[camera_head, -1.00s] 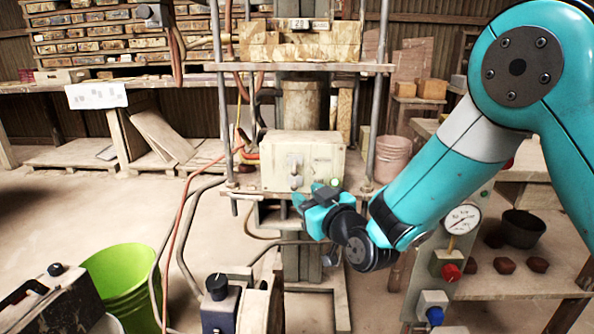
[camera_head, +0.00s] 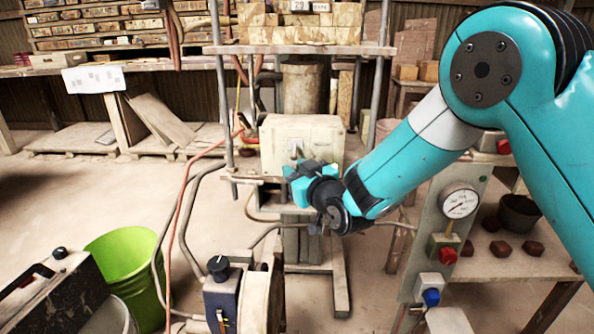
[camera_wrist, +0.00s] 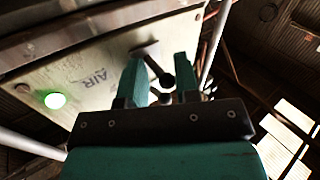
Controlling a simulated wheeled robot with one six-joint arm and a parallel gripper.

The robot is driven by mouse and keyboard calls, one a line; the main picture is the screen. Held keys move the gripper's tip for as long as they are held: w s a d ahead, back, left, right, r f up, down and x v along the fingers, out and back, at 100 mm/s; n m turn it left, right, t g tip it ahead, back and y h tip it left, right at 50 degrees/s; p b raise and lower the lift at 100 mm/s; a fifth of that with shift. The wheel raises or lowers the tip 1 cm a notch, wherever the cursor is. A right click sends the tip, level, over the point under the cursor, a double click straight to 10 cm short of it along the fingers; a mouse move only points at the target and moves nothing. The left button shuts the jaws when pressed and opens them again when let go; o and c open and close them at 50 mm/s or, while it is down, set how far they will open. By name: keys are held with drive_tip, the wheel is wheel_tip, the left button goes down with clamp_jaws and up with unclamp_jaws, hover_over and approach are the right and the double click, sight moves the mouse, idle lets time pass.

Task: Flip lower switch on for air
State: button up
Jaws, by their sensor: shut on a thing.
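The beige control box (camera_head: 318,136) sits on the press frame in the middle of the head view. A grey switch (camera_head: 296,147) shows on its face, just above my gripper (camera_head: 300,170). In the wrist view, the box panel (camera_wrist: 100,62) carries the word AIR and a lit green lamp (camera_wrist: 55,100). A switch lever (camera_wrist: 155,66) with a dark knob stands out of the panel beside that word. My gripper (camera_wrist: 160,72) has one finger on each side of the lever and is shut on it. The head view does not show the contact, because the gripper covers it.
A pressure gauge (camera_head: 459,202) with red and blue knobs stands on a post at the right. A green bucket (camera_head: 122,255) is at the lower left. Upright rods (camera_head: 378,95) flank the box, and hoses (camera_head: 185,210) hang left of it. Open floor lies at the left.

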drive_tip(key=shift+r+p, duration=0.45)
drive_tip(key=shift+p, duration=0.05)
drive_tip(key=shift+f+m+g+p, duration=0.15)
drive_tip(key=shift+m+g+p, duration=0.2)
drive_tip(key=shift+g, duration=0.15)
drive_tip(key=shift+f, duration=0.1)
